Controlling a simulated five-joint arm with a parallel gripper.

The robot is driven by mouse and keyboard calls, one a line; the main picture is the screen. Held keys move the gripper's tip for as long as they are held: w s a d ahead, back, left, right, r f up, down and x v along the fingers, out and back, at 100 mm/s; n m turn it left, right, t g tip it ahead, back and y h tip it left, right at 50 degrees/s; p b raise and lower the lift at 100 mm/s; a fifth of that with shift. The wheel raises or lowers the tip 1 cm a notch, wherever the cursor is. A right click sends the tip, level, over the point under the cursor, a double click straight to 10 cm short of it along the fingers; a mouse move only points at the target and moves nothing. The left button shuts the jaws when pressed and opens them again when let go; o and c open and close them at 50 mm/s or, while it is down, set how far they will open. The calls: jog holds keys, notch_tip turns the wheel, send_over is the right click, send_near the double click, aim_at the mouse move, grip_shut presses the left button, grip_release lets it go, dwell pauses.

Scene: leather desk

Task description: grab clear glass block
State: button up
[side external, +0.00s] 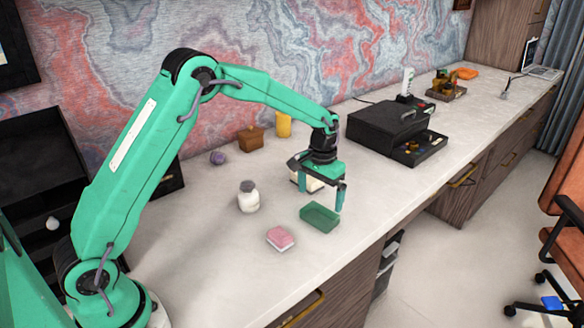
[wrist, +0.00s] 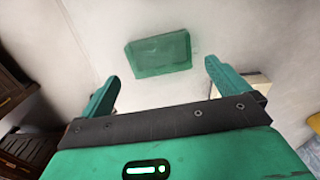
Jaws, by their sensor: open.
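A green, see-through block (side external: 320,218) lies flat on the pale desktop and is the only glass-like block I see. In the wrist view the block (wrist: 158,54) lies ahead of the fingertips, roughly centred between them and turned slightly. My gripper (side external: 319,188) points down above the desk, just behind the block in the side view. Its fingers are apart with nothing between them, as the wrist view also shows (wrist: 161,72). The block looks clear of both fingers.
A pink-topped block (side external: 280,238) and a white jar (side external: 248,197) stand to the left. A cream object (side external: 308,183) is partly hidden behind my gripper. A black box (side external: 385,128) with an open drawer stands right. The desk's front edge is close to the block.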

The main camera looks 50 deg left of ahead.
aim_at(320, 213)
jog(key=shift+f, duration=0.7)
jog(key=shift+f, duration=0.1)
jog(key=shift+w+f, duration=0.1)
jog(key=shift+f, duration=2.35)
jog(key=c, duration=1)
jog(key=shift+c, duration=0.2)
jog(key=shift+r, duration=0.25)
